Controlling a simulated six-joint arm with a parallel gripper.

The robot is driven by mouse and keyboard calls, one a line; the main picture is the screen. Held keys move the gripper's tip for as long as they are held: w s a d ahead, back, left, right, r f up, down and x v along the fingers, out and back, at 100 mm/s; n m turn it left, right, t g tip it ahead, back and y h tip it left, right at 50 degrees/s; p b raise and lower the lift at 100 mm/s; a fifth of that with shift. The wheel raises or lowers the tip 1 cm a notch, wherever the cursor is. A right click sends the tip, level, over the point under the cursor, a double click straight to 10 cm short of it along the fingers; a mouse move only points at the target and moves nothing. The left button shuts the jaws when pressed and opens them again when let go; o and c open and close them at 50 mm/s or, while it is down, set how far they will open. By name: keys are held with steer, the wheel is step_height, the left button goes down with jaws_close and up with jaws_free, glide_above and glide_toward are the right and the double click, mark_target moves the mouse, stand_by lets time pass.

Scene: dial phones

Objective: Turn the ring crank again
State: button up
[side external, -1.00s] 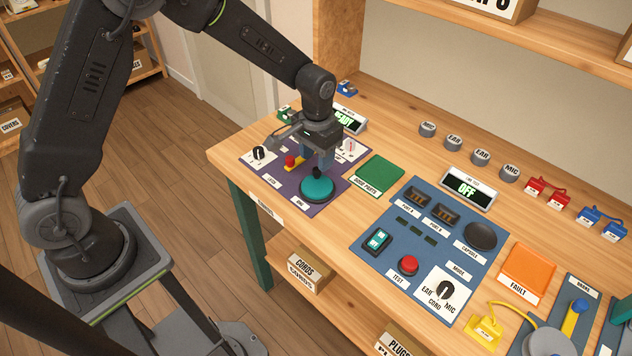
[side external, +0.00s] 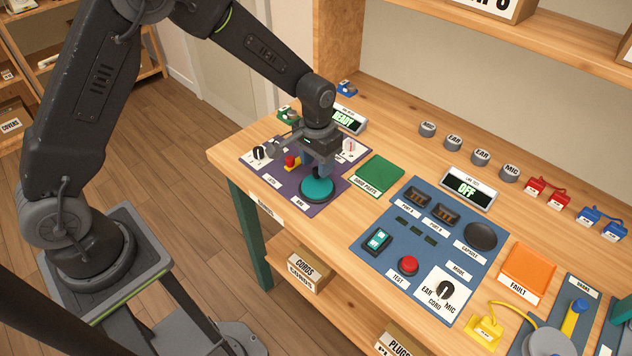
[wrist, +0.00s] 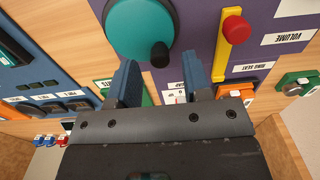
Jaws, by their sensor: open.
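The ring crank is a teal disc (side external: 317,190) on the purple panel, with a black knob near its rim. In the wrist view the disc (wrist: 138,28) is at the top, with its black knob (wrist: 160,54) at its lower right edge. My gripper (side external: 318,170) is low over the back of the disc in the side view and hides the knob there. In the wrist view my gripper (wrist: 162,62) is open, with blue fingers either side of the line to the knob. I cannot tell whether they touch it.
A red-knobbed slider (side external: 291,161) and a black dial (side external: 259,153) sit close by on the purple panel. A display (side external: 345,119) behind reads READY. A green pad (side external: 379,172) and a blue test panel (side external: 378,220) lie to the right.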

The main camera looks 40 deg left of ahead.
mark_target(317, 182)
steer(key=shift+f, duration=0.6)
steer(key=shift+f, duration=0.35)
steer(key=shift+f, duration=0.35)
steer(key=shift+r, duration=0.15)
steer(key=shift+c, duration=0.2)
steer(key=c, duration=0.5)
steer(key=shift+c, duration=0.2)
